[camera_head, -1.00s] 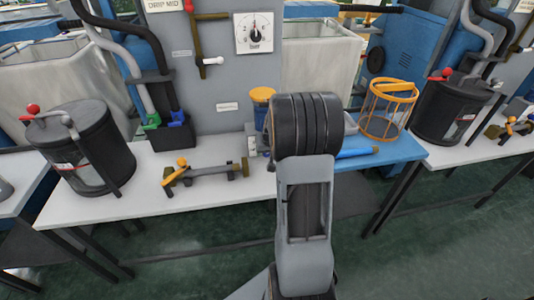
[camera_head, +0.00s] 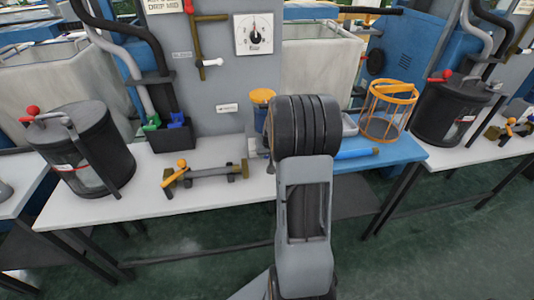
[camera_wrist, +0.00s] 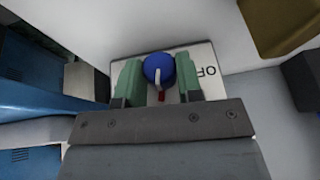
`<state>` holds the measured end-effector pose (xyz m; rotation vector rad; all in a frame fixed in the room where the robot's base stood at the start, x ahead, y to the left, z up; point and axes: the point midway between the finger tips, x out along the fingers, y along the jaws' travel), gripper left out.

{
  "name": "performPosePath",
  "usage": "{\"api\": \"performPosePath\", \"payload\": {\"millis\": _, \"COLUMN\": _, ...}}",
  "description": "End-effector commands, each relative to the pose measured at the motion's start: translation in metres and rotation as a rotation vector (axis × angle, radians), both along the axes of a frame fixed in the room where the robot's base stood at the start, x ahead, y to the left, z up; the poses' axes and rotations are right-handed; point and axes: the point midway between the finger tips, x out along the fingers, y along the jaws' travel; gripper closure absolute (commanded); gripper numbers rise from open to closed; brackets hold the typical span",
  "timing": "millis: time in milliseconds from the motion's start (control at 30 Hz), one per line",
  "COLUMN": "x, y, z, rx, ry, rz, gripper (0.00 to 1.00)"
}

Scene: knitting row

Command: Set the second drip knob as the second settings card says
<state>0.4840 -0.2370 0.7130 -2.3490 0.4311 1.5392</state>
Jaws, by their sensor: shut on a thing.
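In the wrist view, a round blue knob (camera_wrist: 154,66) with a white pointer bar and a red mark below sits on a white plate (camera_wrist: 203,58). The letters "OF" show on the plate to the right of the knob; the rest is hidden. My gripper (camera_wrist: 160,75) has its green fingers on both sides of the knob and is shut on it. In the head view my arm hides the gripper and this knob. A card (camera_head: 167,6) reading "DRIP MID" hangs at the top left, partly cut off. I cannot tell which card it is.
A white dial (camera_head: 254,34) is on the grey column. A black canister (camera_head: 85,150) and a grey valve piece (camera_head: 210,172) stand on the white table left of my arm. An orange cage (camera_head: 388,112) and blue bottle (camera_head: 358,153) are to the right.

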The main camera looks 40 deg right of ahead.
Motion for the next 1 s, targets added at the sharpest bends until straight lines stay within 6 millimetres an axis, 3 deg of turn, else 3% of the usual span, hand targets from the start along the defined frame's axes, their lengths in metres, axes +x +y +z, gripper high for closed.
{"api": "performPosePath", "payload": {"millis": 200, "x": -0.0007, "y": -0.0025, "z": -0.0091, "rx": 0.076, "ry": -0.038, "rz": -0.005, "gripper": 0.90}}
{"api": "performPosePath", "payload": {"millis": 500, "x": -0.0013, "y": -0.0034, "z": -0.0049, "rx": 0.233, "ry": -0.115, "rz": -0.001, "gripper": 0.90}}
{"api": "performPosePath", "payload": {"millis": 867, "x": -0.0013, "y": -0.0024, "z": -0.0005, "rx": 0.254, "ry": -0.123, "rz": 0.002, "gripper": 0.90}}
{"api": "performPosePath", "payload": {"millis": 900, "x": -0.0013, "y": -0.0024, "z": -0.0005, "rx": 0.254, "ry": -0.123, "rz": 0.002, "gripper": 0.66}}
{"api": "performPosePath", "payload": {"millis": 1000, "x": -0.0013, "y": -0.0024, "z": -0.0005, "rx": 0.254, "ry": -0.123, "rz": 0.002, "gripper": 0.56}}
